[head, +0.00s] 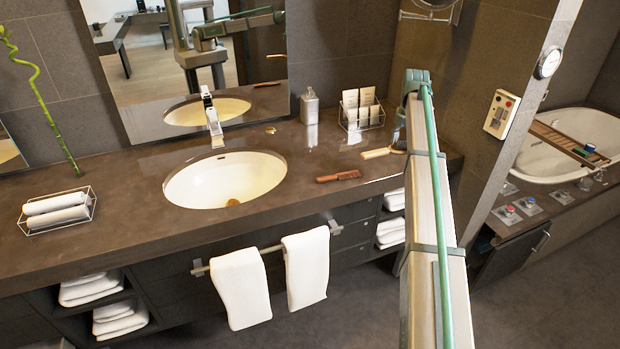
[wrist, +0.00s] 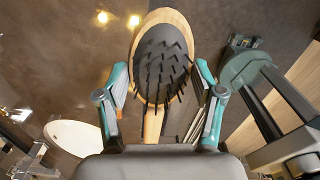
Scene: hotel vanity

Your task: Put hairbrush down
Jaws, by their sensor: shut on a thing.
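The hairbrush (wrist: 160,62) has a pale wooden body and a dark pad of black bristles facing the wrist camera. My gripper (wrist: 161,78) is shut on it, with a teal-tipped finger at each side of the brush head. In the head view a pale wooden part of the hairbrush (head: 378,153) shows at the right end of the counter, just left of my arm. The rest of it and most of my gripper are hidden by the arm. The brush is low over the brown counter (head: 150,172); I cannot tell whether it touches.
A brown comb (head: 338,176) lies left of the brush. A wire holder with cards (head: 362,112) and a soap dispenser (head: 310,105) stand behind. The sink (head: 225,180) is further left, then a rack of rolled towels (head: 57,211). Counter between sink and rack is clear.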

